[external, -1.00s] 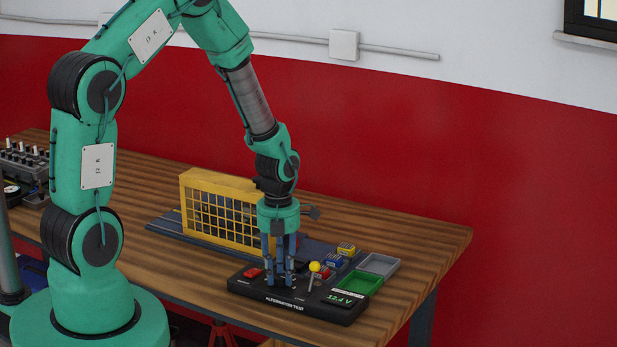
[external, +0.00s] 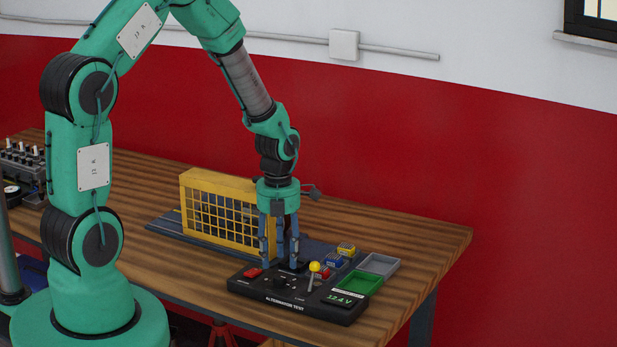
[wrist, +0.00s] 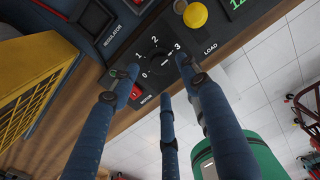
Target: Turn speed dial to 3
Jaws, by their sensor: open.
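The speed dial (external: 280,283) is a black knob on the front of the black alternator test panel (external: 262,293). In the wrist view the dial (wrist: 157,62) sits inside an arc of white numbers 0, 1, 2 and 3. A small light mark shows on the knob, but I cannot tell clearly which number it points to. My gripper (external: 280,262) has several blue fingers, spread open and empty. In the wrist view the fingers (wrist: 160,80) spread around the dial's near side.
A yellow-knobbed lever (external: 314,268) stands right of the dial, a red switch (external: 253,273) left. The green display (external: 345,299) reads 12.4 V. A yellow cage (external: 218,215) stands close behind. Green (external: 358,284) and grey trays (external: 378,264) lie right; bare table is beyond.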

